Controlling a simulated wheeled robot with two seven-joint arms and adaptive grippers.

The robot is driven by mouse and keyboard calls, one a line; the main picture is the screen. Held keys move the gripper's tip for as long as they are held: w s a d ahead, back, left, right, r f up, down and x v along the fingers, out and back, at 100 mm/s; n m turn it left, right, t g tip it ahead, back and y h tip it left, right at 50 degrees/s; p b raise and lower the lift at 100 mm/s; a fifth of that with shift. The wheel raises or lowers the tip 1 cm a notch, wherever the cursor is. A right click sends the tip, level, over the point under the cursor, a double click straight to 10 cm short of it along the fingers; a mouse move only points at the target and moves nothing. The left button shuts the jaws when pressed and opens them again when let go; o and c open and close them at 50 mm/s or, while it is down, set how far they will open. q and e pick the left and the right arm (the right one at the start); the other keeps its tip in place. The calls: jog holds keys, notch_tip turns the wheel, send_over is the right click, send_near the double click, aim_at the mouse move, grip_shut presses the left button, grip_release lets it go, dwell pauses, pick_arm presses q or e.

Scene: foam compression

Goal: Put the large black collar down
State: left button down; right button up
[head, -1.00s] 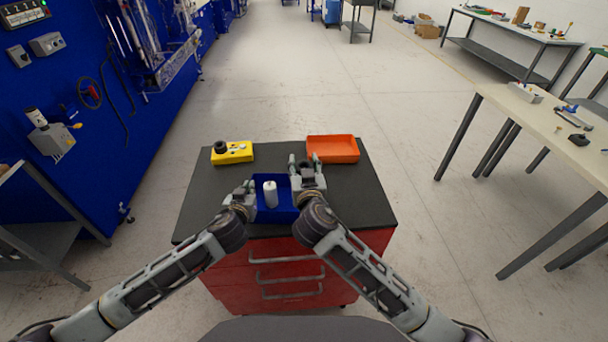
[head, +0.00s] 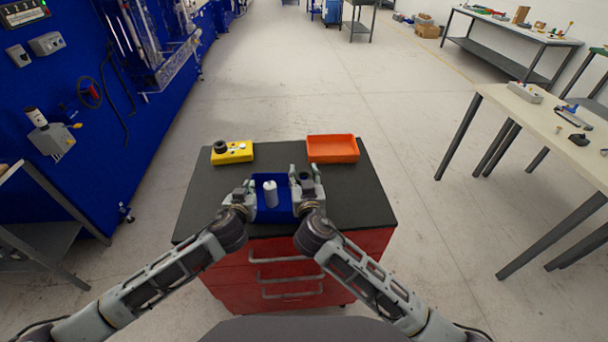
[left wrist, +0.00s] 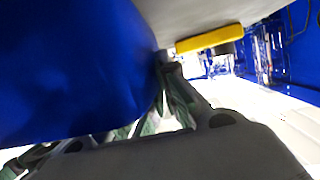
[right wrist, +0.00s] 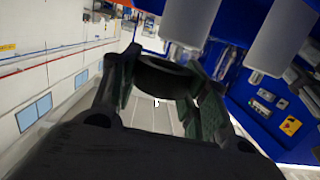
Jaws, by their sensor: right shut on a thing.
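My right gripper (head: 304,180) is shut on a black collar (right wrist: 165,76), a dark ring held between its green-padded fingers in the right wrist view. In the head view this gripper is at the right side of the blue tray (head: 280,215). A white cylinder (head: 270,194) stands in the tray. The right wrist view shows two pale cylinders, one of them here (right wrist: 255,45). My left gripper (head: 244,191) is at the tray's left side. In the left wrist view the tray's blue wall (left wrist: 70,70) hides part of its fingers, so their opening is unclear.
A yellow block (head: 232,154) with a dark ring-shaped piece (head: 220,147) on it is at the back left of the dark cart top (head: 345,205). An orange tray (head: 333,149) is at the back right. The cart top between these two is clear.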

jog(key=shift+f, duration=0.35)
jog(key=o, duration=1.1)
jog(key=shift+r, duration=0.15)
jog(key=shift+r, duration=0.55)
jog(key=shift+s+d, duration=0.1)
jog(key=shift+s, duration=0.65)
jog(key=shift+s+d+r, duration=0.2)
jog(key=shift+s+r, duration=0.05)
jog(key=shift+s, duration=1.45)
jog(key=shift+s+d+r, duration=0.15)
jog(key=shift+s+r, duration=0.15)
jog(key=shift+s, duration=1.45)
jog(key=shift+s+d+r, duration=0.2)
jog(key=shift+s+r, duration=0.05)
jog(key=shift+s, duration=1.45)
